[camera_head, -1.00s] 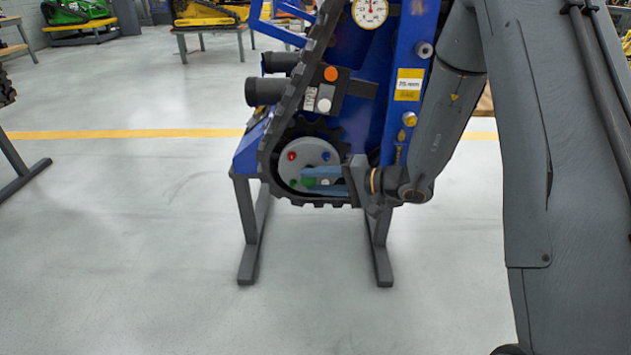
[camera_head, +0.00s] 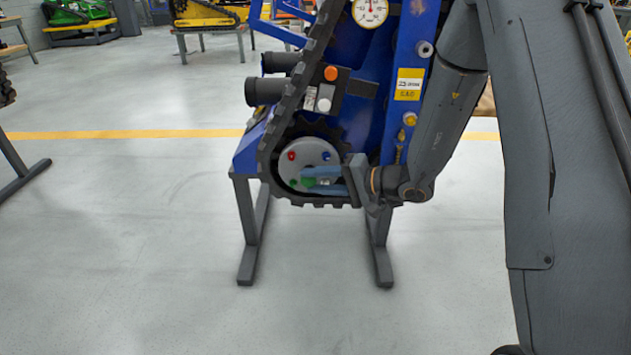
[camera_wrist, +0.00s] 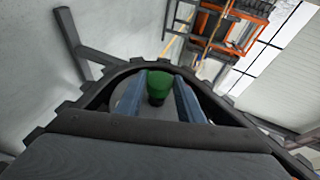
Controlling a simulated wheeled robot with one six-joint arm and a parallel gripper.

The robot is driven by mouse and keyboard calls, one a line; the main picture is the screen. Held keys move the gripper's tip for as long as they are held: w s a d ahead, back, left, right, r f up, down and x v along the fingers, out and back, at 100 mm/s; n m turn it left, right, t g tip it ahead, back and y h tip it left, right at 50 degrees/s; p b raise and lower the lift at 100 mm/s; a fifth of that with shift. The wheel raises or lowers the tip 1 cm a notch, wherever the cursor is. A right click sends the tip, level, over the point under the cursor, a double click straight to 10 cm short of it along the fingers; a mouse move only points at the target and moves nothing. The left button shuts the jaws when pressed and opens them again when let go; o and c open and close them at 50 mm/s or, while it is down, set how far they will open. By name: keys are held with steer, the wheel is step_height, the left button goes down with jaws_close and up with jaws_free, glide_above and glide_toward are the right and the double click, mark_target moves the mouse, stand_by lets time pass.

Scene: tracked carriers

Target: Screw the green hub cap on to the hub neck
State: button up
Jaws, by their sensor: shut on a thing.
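The green hub cap (camera_wrist: 159,82) sits between the two blue fingers of my gripper (camera_wrist: 158,92) in the wrist view. My gripper is shut on it. In the head view the green cap (camera_head: 308,182) is a small patch at the tips of my gripper (camera_head: 312,178), low on the grey hub disc (camera_head: 316,154). The disc also carries a red piece (camera_head: 291,156) and a blue piece (camera_head: 326,155). The hub neck is hidden behind the cap and fingers, so I cannot tell how far the cap is seated.
The black track (camera_head: 288,105) loops closely around the hub and my gripper. The blue carrier frame (camera_head: 247,150) stands on grey legs (camera_head: 245,230). A box with an orange button (camera_head: 331,73) is above the hub. The floor in front is clear.

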steer(key=shift+w+b, duration=0.6)
steer(key=shift+w, duration=0.85)
steer(key=o, duration=1.1)
steer(key=shift+d, duration=0.15)
steer(key=p+v, duration=0.1)
steer(key=v, duration=0.6)
steer(key=shift+d, duration=0.25)
steer(key=shift+s+r, duration=0.15)
